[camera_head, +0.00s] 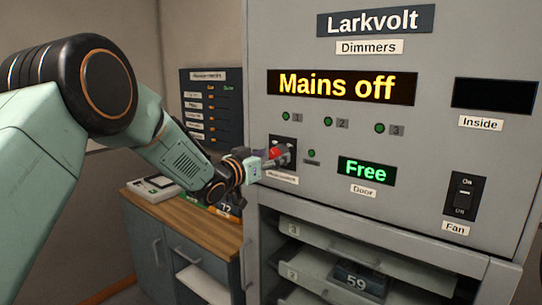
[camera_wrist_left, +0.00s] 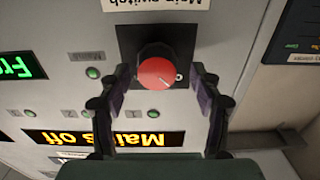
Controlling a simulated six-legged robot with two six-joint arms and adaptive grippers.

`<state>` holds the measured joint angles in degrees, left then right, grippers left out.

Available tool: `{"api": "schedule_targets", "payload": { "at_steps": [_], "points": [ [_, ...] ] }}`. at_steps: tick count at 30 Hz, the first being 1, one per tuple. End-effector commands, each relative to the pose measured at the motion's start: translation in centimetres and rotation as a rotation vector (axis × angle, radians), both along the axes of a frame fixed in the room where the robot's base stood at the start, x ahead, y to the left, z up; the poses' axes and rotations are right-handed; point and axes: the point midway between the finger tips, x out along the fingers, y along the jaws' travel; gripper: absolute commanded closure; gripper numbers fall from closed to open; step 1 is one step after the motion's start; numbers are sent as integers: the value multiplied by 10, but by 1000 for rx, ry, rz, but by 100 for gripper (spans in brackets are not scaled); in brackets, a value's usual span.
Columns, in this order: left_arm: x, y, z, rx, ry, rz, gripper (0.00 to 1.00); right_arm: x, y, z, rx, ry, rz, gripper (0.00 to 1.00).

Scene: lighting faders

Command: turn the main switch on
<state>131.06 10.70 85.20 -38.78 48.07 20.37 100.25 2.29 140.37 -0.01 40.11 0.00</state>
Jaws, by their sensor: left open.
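The main switch is a round red knob (camera_head: 279,153) on a dark plate, low on the left of the grey cabinet front. In the left wrist view, which is upside down, the red knob (camera_wrist_left: 158,74) has a pale pointer line towards a white mark on the plate. Its label (camera_wrist_left: 155,4) reads "Main switch". My left gripper (camera_head: 272,158) is at the knob. In the wrist view its open fingers (camera_wrist_left: 161,78) stand on either side of the knob, with gaps showing. The display (camera_head: 340,87) reads "Mains off". My right gripper is not in view.
Green lamps (camera_head: 332,122) sit above the switch. A "Free" door display (camera_head: 367,171) and a black fan switch (camera_head: 463,194) are to the right. Below are open shelves with a dimmer module (camera_head: 358,280) marked 59. A wooden-topped counter (camera_head: 200,219) stands left, beneath a wall chart (camera_head: 212,108).

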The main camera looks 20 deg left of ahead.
Motion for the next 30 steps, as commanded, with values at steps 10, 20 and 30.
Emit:
{"api": "schedule_targets", "payload": {
  "at_steps": [10, 20, 30],
  "points": [
    [1, -1, 0, 1, 0, -1, 40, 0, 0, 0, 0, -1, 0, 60],
    [1, -1, 0, 1, 0, 0, 68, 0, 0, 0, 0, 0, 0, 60],
    [1, -1, 0, 2, -2, -1, 90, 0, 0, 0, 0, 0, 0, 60]
  ]
}}
